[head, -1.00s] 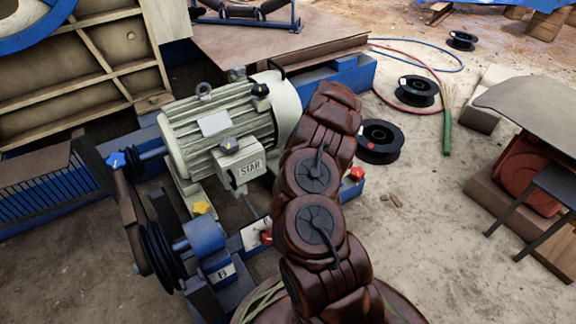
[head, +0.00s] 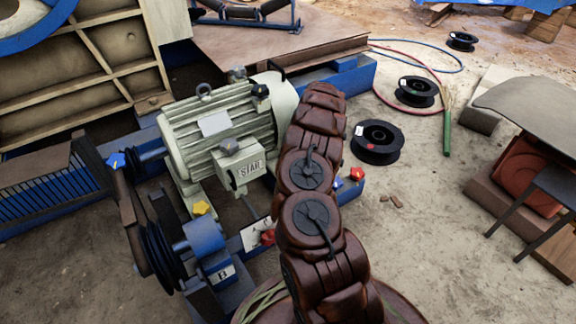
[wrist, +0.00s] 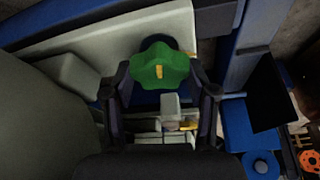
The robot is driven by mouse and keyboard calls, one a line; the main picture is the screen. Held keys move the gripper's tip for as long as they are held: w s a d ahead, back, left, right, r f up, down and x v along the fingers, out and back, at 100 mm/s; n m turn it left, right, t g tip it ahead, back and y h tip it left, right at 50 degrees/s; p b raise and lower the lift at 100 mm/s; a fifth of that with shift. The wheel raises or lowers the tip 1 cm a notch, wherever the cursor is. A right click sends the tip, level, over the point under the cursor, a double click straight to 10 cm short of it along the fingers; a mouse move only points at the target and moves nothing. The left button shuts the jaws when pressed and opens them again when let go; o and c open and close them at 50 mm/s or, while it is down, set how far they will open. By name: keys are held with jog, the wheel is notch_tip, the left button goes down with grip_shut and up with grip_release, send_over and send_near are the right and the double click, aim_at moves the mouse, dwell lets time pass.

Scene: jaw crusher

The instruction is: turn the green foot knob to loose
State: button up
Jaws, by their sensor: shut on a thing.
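The green foot knob (wrist: 160,68) shows in the wrist view as a lobed star shape with a small yellow mark running up and down on its face. It sits at a pale grey metal foot (wrist: 75,47). My gripper (wrist: 160,80) has one dark finger on each side of the knob and is shut on it. In the head view, the knob and my gripper are hidden behind my brown arm and the pale motor (head: 215,130).
Other star knobs stand nearby: yellow (head: 202,208), red (head: 357,174) and blue (head: 116,160). Blue rails (head: 345,78) and a belt pulley (head: 165,245) surround the motor. Black cable spools (head: 377,142) lie on open ground to the right.

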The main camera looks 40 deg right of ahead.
jog(key=o, duration=1.1)
jog(key=shift+o, duration=0.2)
jog(key=shift+v, duration=1.65)
jog(key=s+d, duration=0.3)
jog(key=d, duration=0.8)
jog(key=shift+s+d+f, duration=0.2)
jog(key=shift+a, duration=0.1)
